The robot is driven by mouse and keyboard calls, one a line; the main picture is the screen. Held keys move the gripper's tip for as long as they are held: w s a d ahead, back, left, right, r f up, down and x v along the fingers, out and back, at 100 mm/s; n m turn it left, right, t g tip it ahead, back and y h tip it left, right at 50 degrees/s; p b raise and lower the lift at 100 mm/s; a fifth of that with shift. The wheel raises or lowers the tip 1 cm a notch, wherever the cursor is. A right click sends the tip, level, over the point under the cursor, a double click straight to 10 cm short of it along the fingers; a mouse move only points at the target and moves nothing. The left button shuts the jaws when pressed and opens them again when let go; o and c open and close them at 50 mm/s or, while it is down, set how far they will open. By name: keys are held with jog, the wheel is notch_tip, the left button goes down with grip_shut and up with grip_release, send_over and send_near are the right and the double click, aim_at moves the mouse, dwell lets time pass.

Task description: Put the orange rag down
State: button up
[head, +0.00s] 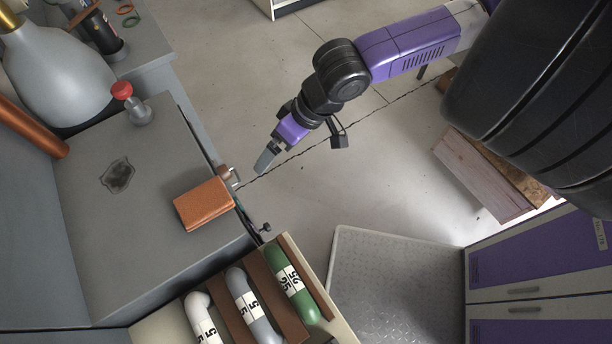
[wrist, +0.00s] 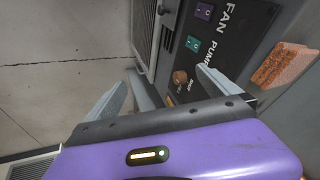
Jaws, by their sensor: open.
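The orange rag (head: 203,204), a folded brownish-orange square, lies flat on the grey cabinet top near its right front edge in the head view. It also shows at the right of the wrist view (wrist: 284,66). My gripper (head: 266,161) is beyond the cabinet's edge, up and right of the rag in the head view, and apart from it. In the wrist view my gripper (wrist: 162,77) has its two fingers spread with nothing between them. The rag is outside the fingers, to the right.
A panel with FAN and PUMP switches (wrist: 194,44) faces my gripper. A rack of numbered cylinders (head: 245,300) stands in front. Open floor (head: 330,195) lies right of the cabinet.

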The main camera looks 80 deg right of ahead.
jog(key=s+a+f+n+t, duration=0.1)
jog(key=s+a+n+t, duration=0.3)
jog(key=s, duration=0.5)
jog(key=a+r+n+t+h, duration=0.1)
jog(key=a+r+t, duration=0.4)
jog(key=a+r, duration=0.4)
jog(key=a, duration=0.3)
jog(key=shift+a+r+t+h, duration=0.2)
jog(key=shift+a+t+h, duration=0.1)
jog(key=shift+t, duration=0.1)
jog(key=shift+s, duration=0.15)
